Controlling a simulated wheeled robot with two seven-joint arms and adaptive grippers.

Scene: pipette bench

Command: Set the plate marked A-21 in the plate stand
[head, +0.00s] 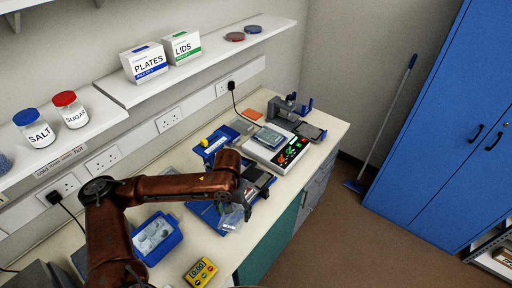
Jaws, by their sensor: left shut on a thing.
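My left gripper (248,200) is over the middle of the bench, its arm coming in from the left. It is shut on a clear, pale plate (231,218), which hangs tilted below the fingers. The wrist hides part of it, and no A-21 marking can be read at this size. Blue pieces (204,215) show behind and beside the plate; I cannot tell whether one is the plate stand, nor whether the plate touches them. My right gripper is not in view.
A blue tub (157,238) with pale items and a yellow timer (200,272) are near the front. A white instrument (270,149) with coloured buttons and a grey device (287,108) with blue parts stand farther back. A shelf (205,62) runs above the bench.

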